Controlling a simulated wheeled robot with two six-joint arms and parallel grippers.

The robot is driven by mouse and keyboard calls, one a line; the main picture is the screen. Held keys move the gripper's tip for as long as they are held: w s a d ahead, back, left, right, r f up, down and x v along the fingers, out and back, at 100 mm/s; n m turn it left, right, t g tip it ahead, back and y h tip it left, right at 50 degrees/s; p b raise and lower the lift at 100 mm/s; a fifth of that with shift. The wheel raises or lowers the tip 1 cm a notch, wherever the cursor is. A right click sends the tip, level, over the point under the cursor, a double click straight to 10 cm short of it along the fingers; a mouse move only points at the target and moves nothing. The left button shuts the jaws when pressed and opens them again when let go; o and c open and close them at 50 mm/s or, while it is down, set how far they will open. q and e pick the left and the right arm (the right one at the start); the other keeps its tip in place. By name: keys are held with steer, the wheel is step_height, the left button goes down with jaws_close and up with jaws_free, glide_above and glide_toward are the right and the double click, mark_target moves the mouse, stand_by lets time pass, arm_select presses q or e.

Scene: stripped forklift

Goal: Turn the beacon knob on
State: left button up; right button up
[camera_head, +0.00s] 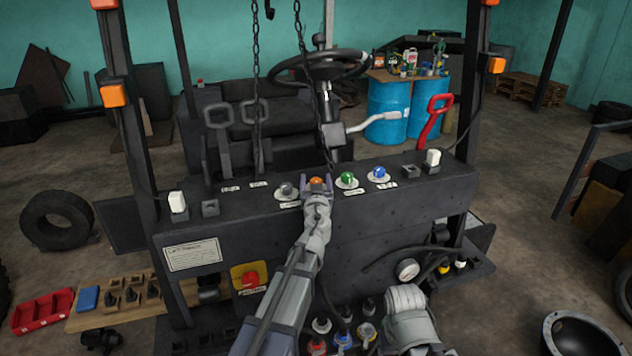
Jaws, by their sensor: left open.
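A row of round knobs sits on top of the dark dash panel (330,215): a grey knob (286,189), an orange knob (317,182), a green knob (347,178) and a blue knob (378,173). Their small white labels are too small to read, so I cannot tell which is the beacon knob. My left gripper (317,188) is open at the orange knob, with its fingers close around or beside it. The gripper hides the knob's lower part, and contact is unclear. Part of my right arm shows at the bottom; its gripper is not visible.
A steering wheel (322,65) and hanging chains (256,60) stand behind the dash. White rocker switches (178,203) flank the knobs. A red emergency button (250,279) on yellow is on the front, left of my left arm.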

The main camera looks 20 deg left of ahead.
arm_select(q)
jaws_close()
stand_by(0.5)
steer(key=shift+h, duration=0.3)
steer(key=shift+m+t+h, duration=0.3)
steer(key=shift+m+h, duration=0.5)
steer(key=shift+h, duration=0.1)
jaws_free()
